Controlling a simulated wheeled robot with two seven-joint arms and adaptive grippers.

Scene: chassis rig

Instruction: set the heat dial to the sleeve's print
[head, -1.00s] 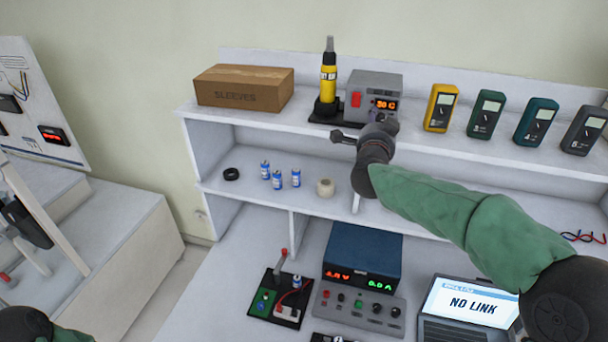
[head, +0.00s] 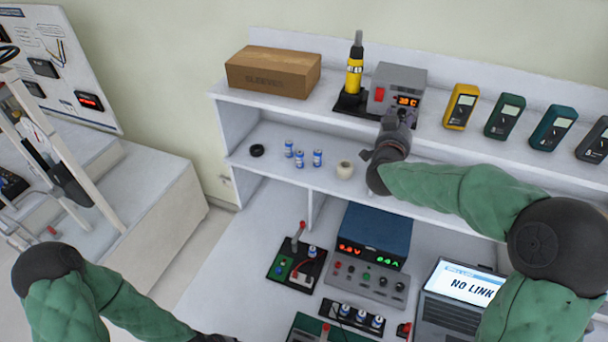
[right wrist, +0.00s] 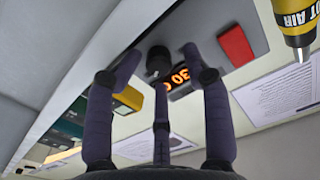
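The grey hot-air station (head: 404,76) stands on the upper shelf, with a red switch (head: 379,94) and a lit orange display (head: 408,101). Its digits are partly hidden; "30" shows in the right wrist view (right wrist: 180,77). The black heat dial (right wrist: 158,62) shows in the right wrist view, hidden in the head view. My right gripper (head: 396,115) is at the station's front. Its fingers are open around the dial, with gaps visible on both sides. The brown box marked SLEEVES (head: 272,72) stands left on the shelf; no temperature print is readable. My left gripper is out of view.
A yellow hot-air tool (head: 355,70) stands upright left of the station. Several meters, the first yellow (head: 460,107), stand to its right. Small blue-white cans and a tape roll (head: 345,171) sit on the lower shelf. A power supply (head: 374,238) and laptop (head: 463,292) are below.

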